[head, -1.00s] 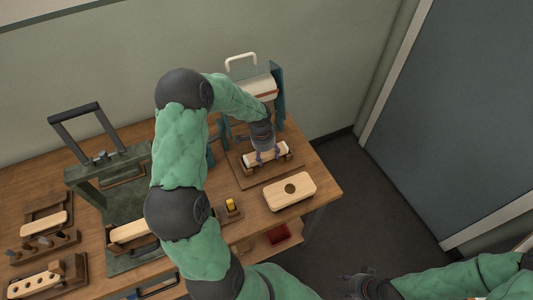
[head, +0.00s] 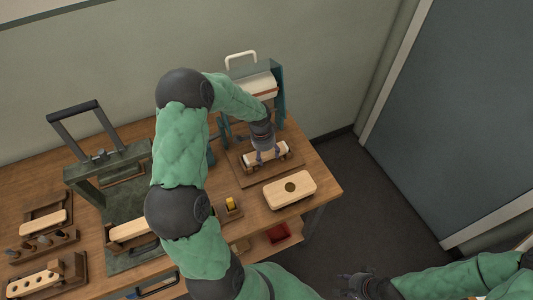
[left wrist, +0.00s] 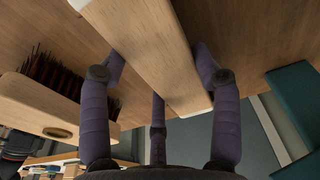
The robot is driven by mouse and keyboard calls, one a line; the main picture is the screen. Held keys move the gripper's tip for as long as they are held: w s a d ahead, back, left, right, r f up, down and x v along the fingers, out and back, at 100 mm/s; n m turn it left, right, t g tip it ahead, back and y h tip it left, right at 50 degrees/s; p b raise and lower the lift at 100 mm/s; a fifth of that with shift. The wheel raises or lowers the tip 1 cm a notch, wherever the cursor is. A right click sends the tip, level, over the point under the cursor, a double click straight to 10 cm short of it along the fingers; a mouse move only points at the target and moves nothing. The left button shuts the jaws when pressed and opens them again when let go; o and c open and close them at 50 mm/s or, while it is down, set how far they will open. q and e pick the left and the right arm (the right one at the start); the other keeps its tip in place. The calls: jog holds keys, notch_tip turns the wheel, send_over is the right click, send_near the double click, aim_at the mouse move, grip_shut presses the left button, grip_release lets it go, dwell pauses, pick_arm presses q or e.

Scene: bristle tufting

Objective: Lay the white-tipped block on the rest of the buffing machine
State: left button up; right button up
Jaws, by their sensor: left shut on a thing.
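The buffing machine (head: 277,75) stands at the back right of the bench, with a teal frame and a pale roller. My left gripper (head: 267,158) is shut on a pale wooden block (head: 252,161) low in front of the roller. The block lies over the machine's wooden base (head: 253,180); I cannot tell whether it touches the rest below. In the left wrist view the block (left wrist: 150,50) runs between my left gripper's fingers (left wrist: 160,90). Its white tip cannot be made out clearly. My right gripper (head: 357,284) hangs over the floor, away from the bench; its jaws are unclear.
A pale block with a round hole (head: 290,189) lies near the bench's right front corner; dark bristles (left wrist: 55,75) show beside a holed block in the left wrist view. A green press (head: 110,170), a small yellow-topped piece (head: 230,204) and wooden racks (head: 38,245) stand leftward.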

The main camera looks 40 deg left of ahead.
pick_arm(q)
jog(key=shift+f, duration=0.2)
jog(key=o, duration=1.3)
jog(key=shift+o, duration=0.2)
jog(key=shift+o, duration=0.9)
jog(key=shift+r, duration=0.1)
jog(key=shift+s+a+r+p, duration=0.1)
jog(key=shift+s+r+p, duration=0.05)
jog(key=shift+r+p, duration=1)
jog(key=shift+s+a+r+p, duration=0.15)
jog(key=shift+r+p, duration=0.65)
jog(key=shift+r, duration=0.65)
jog(key=shift+s+r+p, duration=0.15)
jog(key=shift+r+p, duration=0.8)
jog(key=shift+r, duration=0.35)
jog(key=shift+r, duration=0.1)
